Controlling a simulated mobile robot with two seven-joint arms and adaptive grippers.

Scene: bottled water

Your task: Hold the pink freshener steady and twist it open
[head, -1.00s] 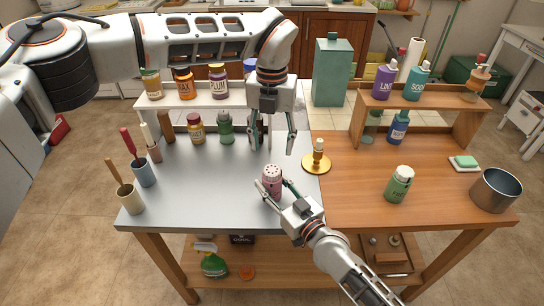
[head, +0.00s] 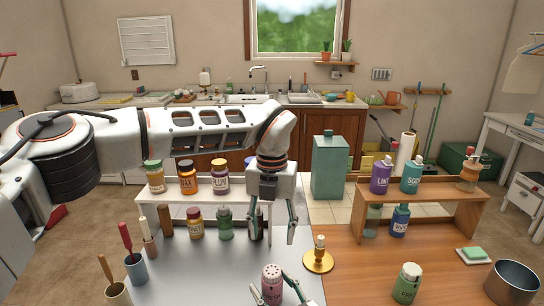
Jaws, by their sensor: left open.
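The pink freshener (head: 272,281) stands upright at the bottom edge of the head view, near the front of the grey tabletop. Its pale dotted cap is on top and its lower part is cut off. My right gripper (head: 273,287) comes in from below, with its fingers around the freshener's sides; it appears shut on it, though its palm is out of view. My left gripper (head: 271,238) points down above and behind the freshener. Its fingers are spread apart, with nothing between them, and a dark bottle shows behind its left finger.
A brass candlestick (head: 319,256) stands just right of the freshener. A green jar (head: 406,283) and metal pot (head: 513,284) are farther right. A white shelf (head: 185,190) with jars stands behind left; tool cups (head: 138,268) stand at left. A wooden shelf (head: 425,203) stands at right.

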